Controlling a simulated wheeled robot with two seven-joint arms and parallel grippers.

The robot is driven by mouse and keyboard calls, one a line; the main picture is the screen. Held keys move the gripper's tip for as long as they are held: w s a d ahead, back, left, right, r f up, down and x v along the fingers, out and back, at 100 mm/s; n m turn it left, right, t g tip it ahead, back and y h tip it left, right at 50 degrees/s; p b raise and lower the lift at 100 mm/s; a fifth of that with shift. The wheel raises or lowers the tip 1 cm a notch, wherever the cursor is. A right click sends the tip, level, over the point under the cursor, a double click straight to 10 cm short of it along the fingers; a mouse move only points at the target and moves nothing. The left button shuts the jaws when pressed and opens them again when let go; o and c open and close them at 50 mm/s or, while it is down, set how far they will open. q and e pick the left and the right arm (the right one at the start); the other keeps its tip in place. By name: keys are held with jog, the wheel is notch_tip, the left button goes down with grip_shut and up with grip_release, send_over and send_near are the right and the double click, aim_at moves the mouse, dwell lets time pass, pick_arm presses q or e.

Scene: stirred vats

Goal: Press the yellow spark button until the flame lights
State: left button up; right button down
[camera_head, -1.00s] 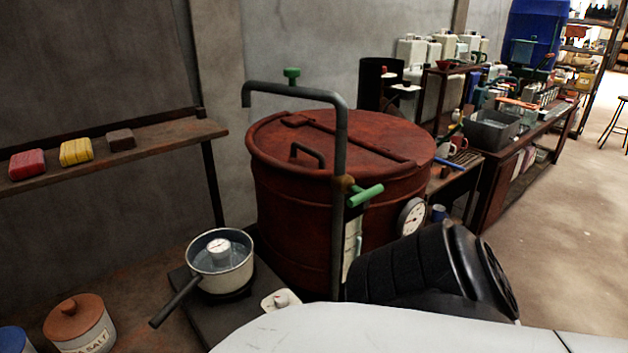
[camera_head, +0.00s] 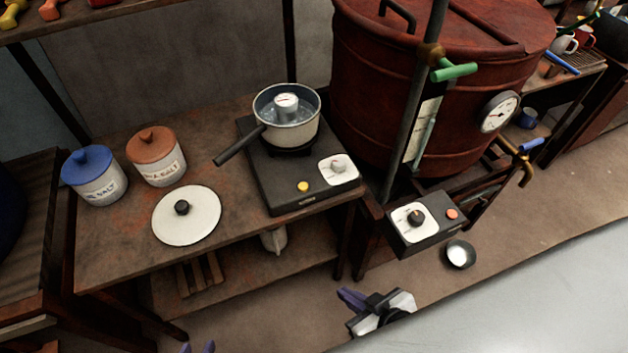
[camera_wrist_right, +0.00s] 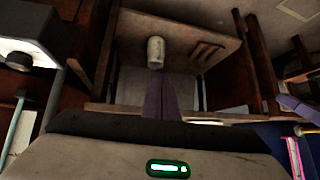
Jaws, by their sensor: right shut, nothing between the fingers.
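The yellow spark button (camera_head: 303,186) sits on the front of a dark burner unit (camera_head: 270,187) on the table, left of a white plate with a knob (camera_head: 338,167). A white pan (camera_head: 292,133) with a gauge inside stands on the burner. I see no flame beneath it; the pan hides most of the burner. My right gripper (camera_head: 351,298) is shut and empty, in front of and below the table edge, apart from the button. Its joined purple fingers (camera_wrist_right: 161,98) show in the right wrist view.
A white lid (camera_head: 187,215) and two salt jars (camera_head: 97,178) (camera_head: 157,158) stand left of the burner. A control box (camera_head: 427,222) with a knob and orange button is on the right, by the red vat (camera_head: 440,80).

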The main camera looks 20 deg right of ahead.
jog(key=w+a+r+n+y+b, duration=0.2)
jog(key=w+a+r+n+y, duration=0.25)
jog(key=w, duration=0.45)
jog(key=w+a+r+n+y+b, duration=0.1)
jog(key=w+a+r+n+b, duration=0.15)
jog(key=w+r+n, duration=0.55)
jog(key=w+d+r+n+g+h+b, duration=0.1)
jog(key=w+d+r+n, duration=0.2)
jog(key=w+d+r, duration=0.4)
jog(key=shift+w+d+r+g+h+b, duration=0.2)
jog(key=shift+w+r+g+h+b, duration=0.15)
jog(key=shift+w+r, duration=0.4)
